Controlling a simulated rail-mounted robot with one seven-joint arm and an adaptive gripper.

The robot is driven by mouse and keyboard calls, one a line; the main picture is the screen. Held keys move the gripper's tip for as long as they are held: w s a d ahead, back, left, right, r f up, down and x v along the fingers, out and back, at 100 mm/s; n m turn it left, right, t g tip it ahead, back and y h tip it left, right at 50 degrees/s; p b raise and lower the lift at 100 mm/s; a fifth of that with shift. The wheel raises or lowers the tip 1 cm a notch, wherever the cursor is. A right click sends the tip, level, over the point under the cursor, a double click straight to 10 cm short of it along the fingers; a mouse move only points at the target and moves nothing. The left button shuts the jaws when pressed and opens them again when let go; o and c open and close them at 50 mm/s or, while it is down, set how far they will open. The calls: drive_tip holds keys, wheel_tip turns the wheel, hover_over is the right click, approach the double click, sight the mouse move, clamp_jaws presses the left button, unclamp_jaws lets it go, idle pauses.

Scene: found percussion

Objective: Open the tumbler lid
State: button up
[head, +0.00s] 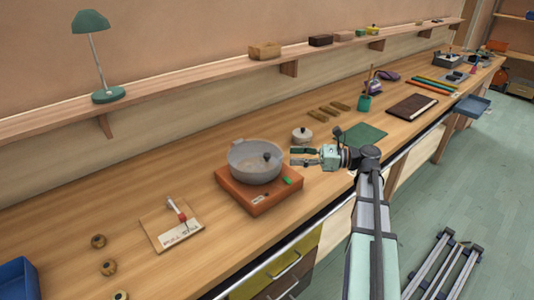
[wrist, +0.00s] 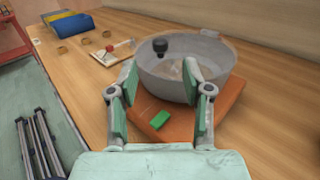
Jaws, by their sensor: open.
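The tumbler is a round grey bowl (head: 243,172) on an orange-brown base (head: 262,202) near the front of the bench. It also shows in the wrist view (wrist: 165,88). A see-through greyish lid (head: 250,152) appears to lie flat over its top. A dark round knob (head: 267,156) stands by the rim on my gripper's side; it also shows in the wrist view (wrist: 160,46). A green button (wrist: 160,119) is on the base. My gripper (head: 294,156) is open and empty, just right of the tumbler. In the wrist view its fingers (wrist: 160,75) point towards the bowl, apart from the knob.
A small lidded pot (head: 302,135) stands behind my gripper and a green mat (head: 362,135) lies beyond it. A shelf (head: 200,72) runs along the wall.

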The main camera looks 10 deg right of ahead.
sight(267, 154)
drive_tip(key=p+x, duration=0.1)
drive_tip(key=x, duration=0.8)
drive_tip(key=shift+w+a, duration=0.1)
drive_tip(key=shift+a, duration=0.2)
clamp_jaws()
